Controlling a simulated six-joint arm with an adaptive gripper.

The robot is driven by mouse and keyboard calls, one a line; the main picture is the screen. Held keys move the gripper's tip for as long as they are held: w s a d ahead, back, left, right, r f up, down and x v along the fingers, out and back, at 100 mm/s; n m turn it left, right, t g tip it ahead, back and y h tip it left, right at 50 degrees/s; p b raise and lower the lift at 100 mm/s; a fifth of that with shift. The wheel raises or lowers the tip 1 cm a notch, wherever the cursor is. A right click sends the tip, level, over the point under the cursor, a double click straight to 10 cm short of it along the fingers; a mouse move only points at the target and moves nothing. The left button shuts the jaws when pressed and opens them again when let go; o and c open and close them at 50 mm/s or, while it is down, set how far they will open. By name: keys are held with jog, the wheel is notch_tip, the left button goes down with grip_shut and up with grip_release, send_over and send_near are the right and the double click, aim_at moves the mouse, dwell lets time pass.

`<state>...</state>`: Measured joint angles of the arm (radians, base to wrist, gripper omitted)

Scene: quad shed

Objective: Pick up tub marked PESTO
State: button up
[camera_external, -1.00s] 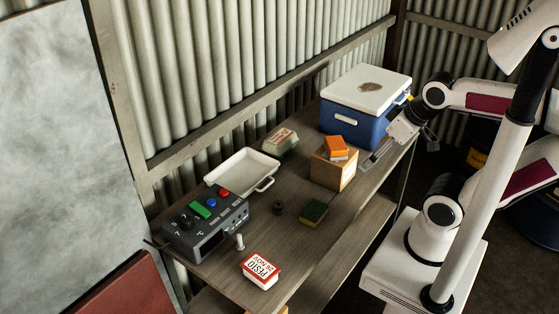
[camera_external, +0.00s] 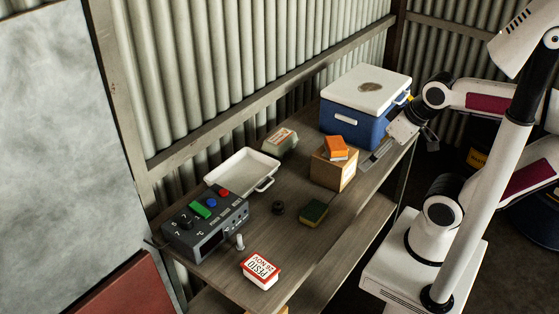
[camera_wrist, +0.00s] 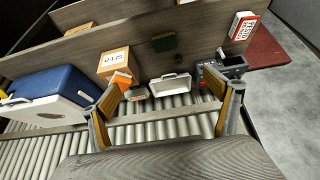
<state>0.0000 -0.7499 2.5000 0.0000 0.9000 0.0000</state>
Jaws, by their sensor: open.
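The tub marked PESTO (camera_external: 261,270) is white with a red-edged label. In the external view it sits upright near the front corner of the bench. It also shows in the wrist view (camera_wrist: 242,26) at the upper right. My gripper (camera_external: 430,138) is at the far end of the bench in the external view, beside the cooler and well apart from the tub. In the wrist view its two fingers (camera_wrist: 172,104) are spread wide with nothing between them.
A small white cylinder (camera_external: 240,242) stands near the tub.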

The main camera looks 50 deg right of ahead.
jog(key=c, duration=0.7)
